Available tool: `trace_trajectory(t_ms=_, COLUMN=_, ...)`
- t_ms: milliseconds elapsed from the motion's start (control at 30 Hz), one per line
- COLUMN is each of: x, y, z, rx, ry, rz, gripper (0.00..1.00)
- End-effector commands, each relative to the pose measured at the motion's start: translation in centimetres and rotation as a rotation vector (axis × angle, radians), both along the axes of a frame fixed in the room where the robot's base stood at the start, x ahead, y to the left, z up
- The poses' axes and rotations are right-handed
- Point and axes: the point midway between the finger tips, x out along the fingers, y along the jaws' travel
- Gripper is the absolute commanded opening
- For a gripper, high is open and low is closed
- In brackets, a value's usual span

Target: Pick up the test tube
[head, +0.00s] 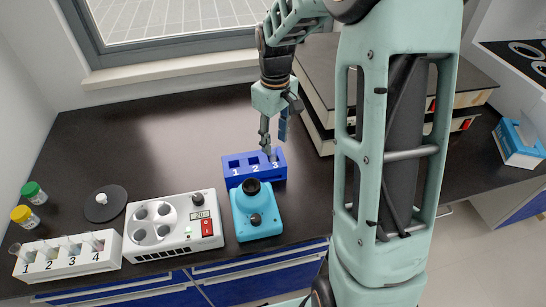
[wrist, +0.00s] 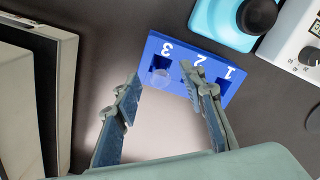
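A clear test tube (wrist: 161,77) stands in slot 3 of the blue rack (wrist: 157,45), seen from above as a pale round rim in the wrist view. In the head view the blue rack (head: 233,178) stands behind the light blue device, and the tube is small and hard to make out. My gripper (head: 273,144) points down over the slot 3 end of the rack. In the wrist view my gripper (wrist: 160,76) is open, with one finger on each side of the tube. I see no contact with the tube. The tube's lower part is hidden in the rack.
A light blue device (head: 257,217) stands in front of the rack. A white heater with round wells (head: 150,250) is left of it. A white rack with several tubes (head: 68,262) is at far left. Grey boxes (head: 318,98) stand close on the right.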

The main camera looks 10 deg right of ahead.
Motion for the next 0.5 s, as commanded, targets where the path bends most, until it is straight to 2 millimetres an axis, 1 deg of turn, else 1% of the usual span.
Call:
trace_trajectory(t_ms=200, x=0.5, y=0.3, z=-3.3, rx=-0.001, ry=0.004, rz=0.001, gripper=0.38)
trace_trajectory(t_ms=300, x=0.5, y=0.3, z=-4.4, rx=-0.001, ry=0.003, rz=0.0, gripper=0.38)
trace_trajectory(t_ms=400, x=0.5, y=0.3, z=-4.9, rx=-0.001, ry=0.001, rz=0.0, gripper=0.38)
trace_trajectory(t_ms=500, x=0.6, y=0.3, z=-4.9, rx=-0.001, ry=0.001, rz=0.0, gripper=0.38)
